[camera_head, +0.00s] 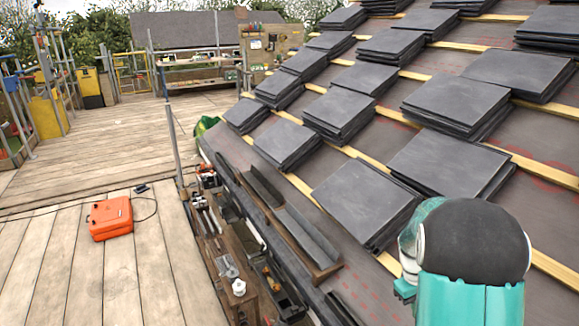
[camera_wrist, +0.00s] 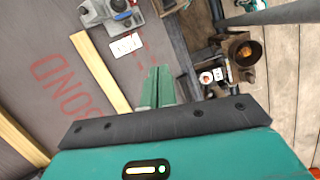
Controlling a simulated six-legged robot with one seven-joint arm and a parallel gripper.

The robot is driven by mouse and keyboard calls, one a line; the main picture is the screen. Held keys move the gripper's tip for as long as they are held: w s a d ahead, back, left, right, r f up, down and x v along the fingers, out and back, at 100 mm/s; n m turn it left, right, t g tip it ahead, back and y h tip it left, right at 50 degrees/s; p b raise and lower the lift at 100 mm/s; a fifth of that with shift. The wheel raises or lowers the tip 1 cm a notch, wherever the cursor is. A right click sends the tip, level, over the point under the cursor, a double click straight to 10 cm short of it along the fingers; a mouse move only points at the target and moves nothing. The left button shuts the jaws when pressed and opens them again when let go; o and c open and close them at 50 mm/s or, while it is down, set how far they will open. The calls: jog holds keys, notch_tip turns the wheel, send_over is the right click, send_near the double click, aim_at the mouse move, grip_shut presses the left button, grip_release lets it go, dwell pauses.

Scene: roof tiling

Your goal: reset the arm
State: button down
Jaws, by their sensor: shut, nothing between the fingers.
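My gripper (camera_wrist: 157,88) shows in the wrist view with its two green fingers together and nothing between them. It hangs over the roof underlay (camera_wrist: 60,85), beside a yellow batten (camera_wrist: 100,72). In the head view my teal and black arm fills the lower right, over the lower edge of the roof, and hides part of the underlay and battens. The gripper's fingers cannot be made out in the head view. Several stacks of dark slates (camera_head: 365,198) lie on the battens up the roof slope.
A long rack with tools (camera_head: 238,262) runs along the eaves, with dark gutter lengths (camera_head: 290,228) next to it. An orange case (camera_head: 110,218) lies on the wooden decking (camera_head: 60,270). A scaffold pole (camera_head: 172,135) stands by the roof edge. The decking at left is mostly clear.

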jog(key=s+a+r+m+t, duration=0.1)
jog(key=s+a+r+t, duration=0.1)
jog(key=a+r, duration=0.55)
jog(key=s+a+r+m+t+y, duration=0.1)
jog(key=s+a+r+t, duration=0.2)
jog(key=s+a+r, duration=0.3)
jog(key=s+a+r+m+t+y, duration=0.1)
jog(key=s+a+r+t, duration=0.1)
jog(key=s+a+r, duration=0.3)
jog(key=s+r, duration=0.4)
jog(key=s, duration=0.2)
jog(key=shift+s+a+r+t, duration=0.15)
jog(key=shift+s+a+t, duration=0.15)
jog(key=shift+a+t, duration=0.1)
